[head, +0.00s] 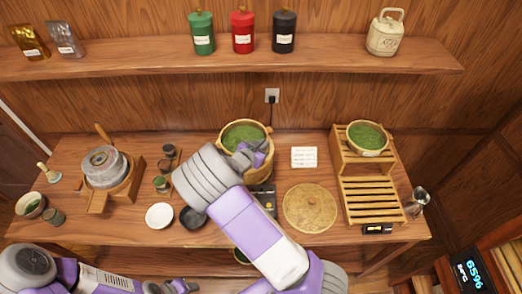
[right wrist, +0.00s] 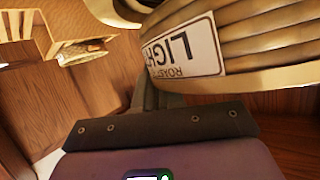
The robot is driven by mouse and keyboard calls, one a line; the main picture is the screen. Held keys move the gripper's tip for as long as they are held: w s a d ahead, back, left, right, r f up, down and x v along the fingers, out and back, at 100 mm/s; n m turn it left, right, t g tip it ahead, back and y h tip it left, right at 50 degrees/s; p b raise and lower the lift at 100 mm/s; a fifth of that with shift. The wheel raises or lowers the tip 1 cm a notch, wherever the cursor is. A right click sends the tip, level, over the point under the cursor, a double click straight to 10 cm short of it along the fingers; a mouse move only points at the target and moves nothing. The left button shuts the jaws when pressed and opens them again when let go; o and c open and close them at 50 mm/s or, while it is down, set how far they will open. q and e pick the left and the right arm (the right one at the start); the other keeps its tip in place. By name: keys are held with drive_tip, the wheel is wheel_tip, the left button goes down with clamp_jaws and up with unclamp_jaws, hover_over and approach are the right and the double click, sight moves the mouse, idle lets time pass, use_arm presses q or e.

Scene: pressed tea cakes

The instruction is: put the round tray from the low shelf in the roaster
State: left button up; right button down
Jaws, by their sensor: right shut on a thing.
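A round woven tray (head: 225,143) filled with green leaves is at the back middle of the table in the head view. My right gripper (head: 264,152) is shut on its near right rim. In the right wrist view the tray's coiled wall (right wrist: 262,45) is close, with an upside-down label reading "LIGHT ROAST". Whether its underside touches the table is hidden. A wooden cabinet (head: 500,240) with a lit display, perhaps the roaster, is at the lower right. My left gripper (head: 184,287) is low at the bottom edge, its jaws unclear.
A slatted wooden rack (head: 374,187) holds another leaf-filled tray (head: 367,150). A round woven mat (head: 310,208) lies beside it. A stone mill (head: 104,167) and small bowls stand left. Part of another green-filled container (head: 240,257) shows below the table's front edge.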

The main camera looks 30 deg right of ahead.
wheel_tip(320, 180, down, 2)
drive_tip(key=shift+s+f, duration=0.1)
drive_tip(key=shift+f, duration=0.3)
drive_tip(key=c, duration=1.2)
unclamp_jaws()
drive_tip(key=shift+c, duration=0.2)
drive_tip(key=v, duration=1.2)
